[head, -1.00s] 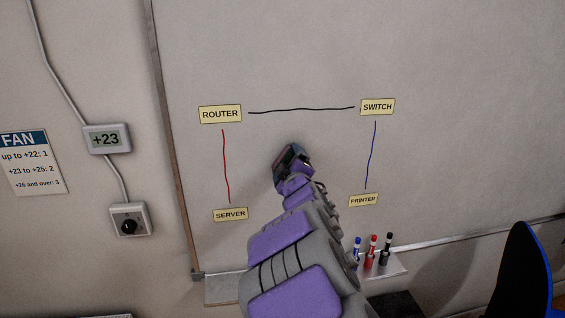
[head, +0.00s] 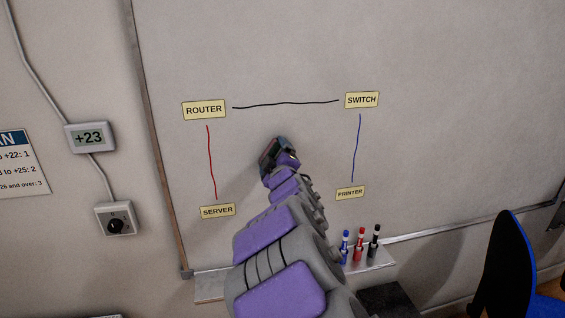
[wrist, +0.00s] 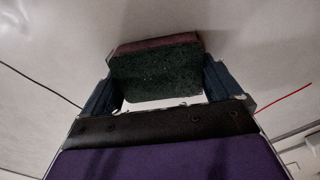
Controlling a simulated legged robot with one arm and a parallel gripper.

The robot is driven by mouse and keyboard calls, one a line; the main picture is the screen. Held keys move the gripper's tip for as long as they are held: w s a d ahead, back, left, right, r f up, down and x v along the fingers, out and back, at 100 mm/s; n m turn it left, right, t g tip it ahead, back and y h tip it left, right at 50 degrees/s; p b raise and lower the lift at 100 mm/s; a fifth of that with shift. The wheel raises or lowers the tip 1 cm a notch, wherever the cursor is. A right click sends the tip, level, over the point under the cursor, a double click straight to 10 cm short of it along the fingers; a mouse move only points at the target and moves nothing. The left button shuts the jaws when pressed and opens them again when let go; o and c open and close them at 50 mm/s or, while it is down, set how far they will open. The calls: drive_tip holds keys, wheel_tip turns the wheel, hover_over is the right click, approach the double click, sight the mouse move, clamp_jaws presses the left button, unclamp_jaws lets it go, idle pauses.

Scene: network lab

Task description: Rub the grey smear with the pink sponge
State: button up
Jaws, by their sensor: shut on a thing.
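The pink sponge (wrist: 158,68) sits between the two dark blue fingers of my gripper (wrist: 158,88) in the wrist view. Its dark green face is toward the camera, and a thin pink edge shows along its far side against the pale board. My gripper (head: 277,155) is shut on it at the whiteboard (head: 430,60), in the middle of the drawn diagram. The sponge is hard to make out in the head view. I cannot tell whether it touches the board. No grey smear stands out clearly in either view; my gripper and arm cover part of the board.
Around my gripper are the router label (head: 204,109), switch label (head: 361,100), server label (head: 217,211) and printer label (head: 350,193), with black, red and blue lines. Three markers (head: 360,244) stand on the tray (head: 378,258). A chair (head: 506,265) is at lower right.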

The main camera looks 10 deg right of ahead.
drive_tip(key=shift+a, duration=0.85)
drive_tip(key=shift+s+a, duration=0.1)
drive_tip(key=s, duration=0.5)
drive_tip(key=shift+s+f+b, duration=0.1)
drive_tip(key=shift+s+b, duration=0.1)
drive_tip(key=shift+b, duration=0.15)
drive_tip(key=shift+s, duration=0.1)
drive_tip(key=s, duration=0.2)
drive_tip(key=shift+s, duration=0.4)
